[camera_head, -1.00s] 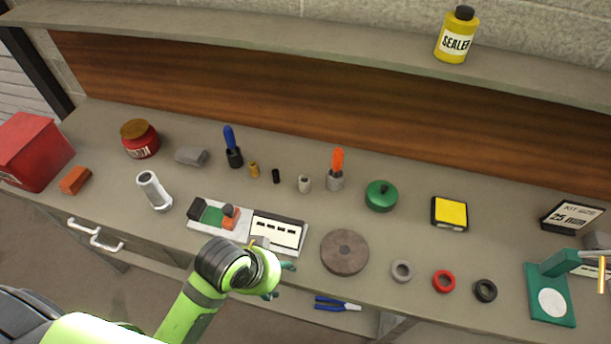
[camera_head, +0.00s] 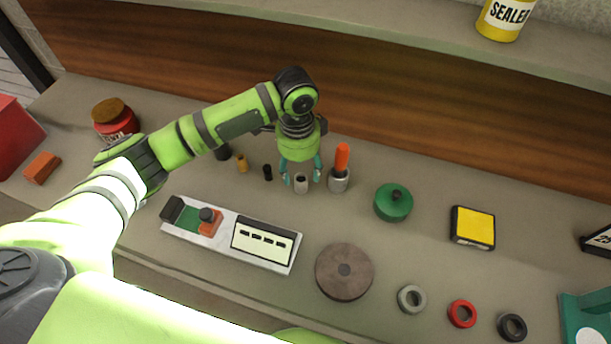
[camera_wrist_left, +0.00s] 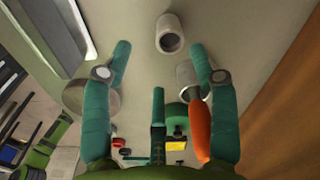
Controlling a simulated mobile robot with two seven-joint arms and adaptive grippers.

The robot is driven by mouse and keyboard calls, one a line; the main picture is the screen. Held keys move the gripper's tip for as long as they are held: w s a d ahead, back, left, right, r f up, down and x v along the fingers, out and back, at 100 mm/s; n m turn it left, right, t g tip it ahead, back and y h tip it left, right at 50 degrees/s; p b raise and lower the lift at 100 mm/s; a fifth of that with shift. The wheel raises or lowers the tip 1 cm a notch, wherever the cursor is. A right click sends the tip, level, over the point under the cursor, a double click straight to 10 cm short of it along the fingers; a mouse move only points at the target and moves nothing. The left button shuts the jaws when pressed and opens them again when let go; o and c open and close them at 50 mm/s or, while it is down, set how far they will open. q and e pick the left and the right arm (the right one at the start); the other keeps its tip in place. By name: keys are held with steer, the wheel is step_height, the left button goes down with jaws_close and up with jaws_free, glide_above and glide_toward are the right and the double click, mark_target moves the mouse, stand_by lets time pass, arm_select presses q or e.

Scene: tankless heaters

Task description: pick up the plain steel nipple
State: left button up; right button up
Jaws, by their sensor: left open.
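The plain steel nipple (camera_head: 301,185) is a short, pale grey, hollow cylinder standing upright on the bench. It also shows in the left wrist view (camera_wrist_left: 170,36), just beyond the fingertips and between their lines. My left gripper (camera_head: 301,177) points down at it, open and empty, with one teal finger on each side in the head view. The fingers also show in the left wrist view (camera_wrist_left: 160,55). I cannot tell the exact gap between fingertips and nipple. My right gripper is not in view.
A steel cup with an orange-handled tool (camera_head: 340,172) stands close right of the nipple. A black nipple (camera_head: 267,172) and a brass nipple (camera_head: 242,163) stand to its left. A green round container (camera_head: 393,203) is farther right.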

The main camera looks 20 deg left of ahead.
mark_target(301, 178)
arm_select(q)
steer(key=shift+w+a, duration=0.45)
steer(key=shift+w+a+f, duration=0.1)
steer(key=shift+f, duration=0.05)
steer(key=shift+d+f+p, duration=0.2)
steer(key=shift+f+p, duration=0.65)
steer(key=shift+f, duration=0.35)
steer(key=f, duration=0.1)
steer(key=f+p, duration=0.1)
steer(key=f, duration=0.1)
steer(key=shift+d+f, duration=0.2)
steer(key=shift+f, duration=0.25)
jaws_close()
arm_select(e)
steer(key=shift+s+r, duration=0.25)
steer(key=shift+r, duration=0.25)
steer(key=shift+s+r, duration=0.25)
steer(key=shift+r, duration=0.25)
